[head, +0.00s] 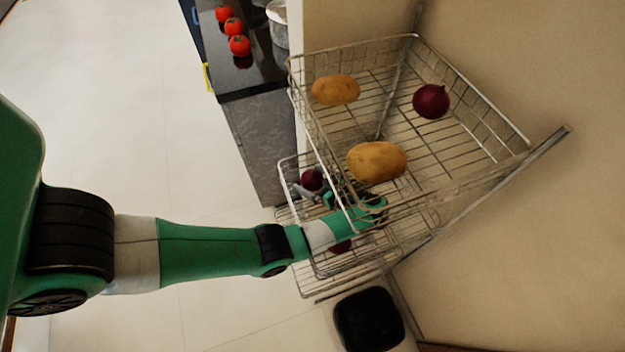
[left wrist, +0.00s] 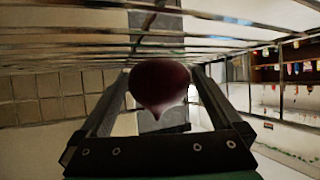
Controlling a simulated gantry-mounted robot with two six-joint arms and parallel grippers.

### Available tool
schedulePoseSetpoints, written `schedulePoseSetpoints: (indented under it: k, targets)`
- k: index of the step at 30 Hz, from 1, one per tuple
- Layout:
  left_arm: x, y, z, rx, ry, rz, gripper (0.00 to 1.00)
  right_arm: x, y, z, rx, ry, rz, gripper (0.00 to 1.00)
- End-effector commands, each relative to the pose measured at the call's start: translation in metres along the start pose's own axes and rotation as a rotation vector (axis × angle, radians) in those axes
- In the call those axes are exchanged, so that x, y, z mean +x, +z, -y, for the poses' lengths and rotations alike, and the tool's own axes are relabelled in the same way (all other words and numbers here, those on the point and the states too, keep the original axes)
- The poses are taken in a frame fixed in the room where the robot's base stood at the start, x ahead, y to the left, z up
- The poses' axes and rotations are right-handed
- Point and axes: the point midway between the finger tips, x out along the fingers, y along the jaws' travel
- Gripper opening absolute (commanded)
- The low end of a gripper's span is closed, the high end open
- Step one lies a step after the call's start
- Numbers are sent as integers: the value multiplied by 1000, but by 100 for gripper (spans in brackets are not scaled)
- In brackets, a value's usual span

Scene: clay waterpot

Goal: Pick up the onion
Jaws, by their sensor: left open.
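A dark red onion (head: 312,179) is in the lower wire basket, under the top basket's left side. My left gripper (head: 308,191) reaches into that lower level beside it, partly hidden by the top basket's wires. In the left wrist view the onion (left wrist: 160,84) sits between the two open fingers of my left gripper (left wrist: 158,76), its pointed end toward the camera. I cannot tell whether the fingers touch it. A second onion (head: 431,101) lies in the top basket. A third onion (head: 340,246) shows partly behind my left forearm, lower down. My right gripper is not in view.
The top wire basket (head: 465,84) also holds two potatoes (head: 336,90) (head: 377,162). Its wires pass close above my left wrist. A dark counter (head: 262,135) with three tomatoes (head: 234,27) is at upper left. A black bin (head: 369,320) stands below. The floor at left is clear.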

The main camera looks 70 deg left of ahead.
Motion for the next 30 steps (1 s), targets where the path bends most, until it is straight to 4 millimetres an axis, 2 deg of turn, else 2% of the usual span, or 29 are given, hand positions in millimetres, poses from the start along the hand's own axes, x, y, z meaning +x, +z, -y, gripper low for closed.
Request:
schedulePoseSetpoints:
  k: [1, 2, 13, 19, 22, 30]
  targets:
    - [0, 0, 0, 0, 0, 0, 95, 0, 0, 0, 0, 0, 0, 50]
    - [0, 0, 0, 0, 0, 0, 89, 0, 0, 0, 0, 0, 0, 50]
    - [0, 0, 0, 0, 0, 0, 23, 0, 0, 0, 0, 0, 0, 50]
    - [-1, -1, 0, -1, 0, 0, 22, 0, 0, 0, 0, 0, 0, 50]
    - [-5, -8, 0, -2, 1, 0, 22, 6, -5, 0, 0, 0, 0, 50]
    - [-35, -62, 0, -4, 0, 0, 22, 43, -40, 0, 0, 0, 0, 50]
